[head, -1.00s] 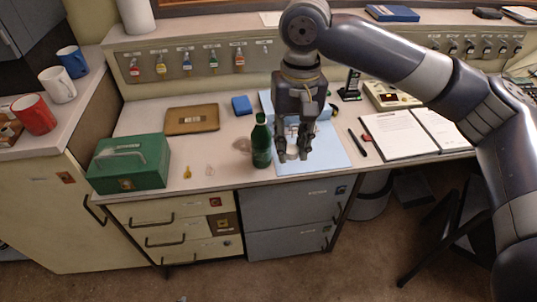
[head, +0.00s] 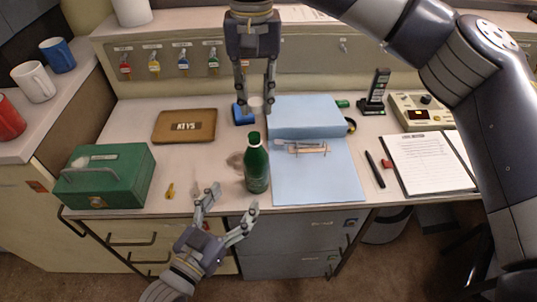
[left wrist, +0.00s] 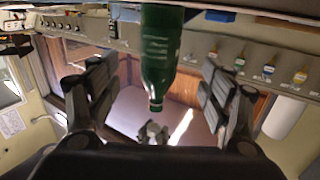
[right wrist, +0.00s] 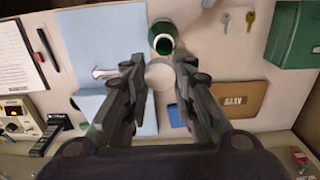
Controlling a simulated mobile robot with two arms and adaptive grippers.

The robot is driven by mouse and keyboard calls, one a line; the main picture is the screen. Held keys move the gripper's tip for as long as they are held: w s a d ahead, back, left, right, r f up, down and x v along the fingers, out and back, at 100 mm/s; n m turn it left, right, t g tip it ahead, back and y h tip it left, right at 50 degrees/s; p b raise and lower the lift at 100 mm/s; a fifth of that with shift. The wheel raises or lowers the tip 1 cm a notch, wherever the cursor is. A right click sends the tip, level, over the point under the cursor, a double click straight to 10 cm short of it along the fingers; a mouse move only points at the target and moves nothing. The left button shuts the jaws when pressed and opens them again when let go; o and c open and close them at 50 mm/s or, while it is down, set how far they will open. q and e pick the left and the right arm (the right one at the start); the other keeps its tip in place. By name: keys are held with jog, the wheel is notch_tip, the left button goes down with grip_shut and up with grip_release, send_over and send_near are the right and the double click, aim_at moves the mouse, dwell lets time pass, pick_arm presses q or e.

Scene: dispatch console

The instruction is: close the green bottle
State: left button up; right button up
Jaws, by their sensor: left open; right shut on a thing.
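The green bottle (head: 257,170) stands upright near the front edge of the desk. In the right wrist view its round mouth (right wrist: 163,42) faces up and looks open. My right gripper (head: 255,106) is above the desk, behind the bottle, shut on a pale round cap (head: 256,101), which also shows between its fingertips in the right wrist view (right wrist: 158,74). My left gripper (head: 232,199) is open and empty, in front of and left of the bottle. In the left wrist view the bottle (left wrist: 161,50) appears upside down between the open fingers, apparently not touched.
A green cash box (head: 108,177) and small key (head: 170,190) are at left. A brown tray (head: 184,126) and blue block (head: 243,114) are behind.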

aim_at(251, 176)
jog(key=shift+s+a+r, duration=0.25)
jog(key=shift+s+a, duration=0.15)
jog(key=shift+s, duration=0.15)
jog(key=shift+w, duration=0.1)
pick_arm(q)
jog(key=x, duration=1.1)
jog(key=shift+r, duration=0.4)
jog(key=c, duration=1.6)
jog(key=shift+c, duration=0.2)
pick_arm(e)
jog(key=shift+f, duration=2.45)
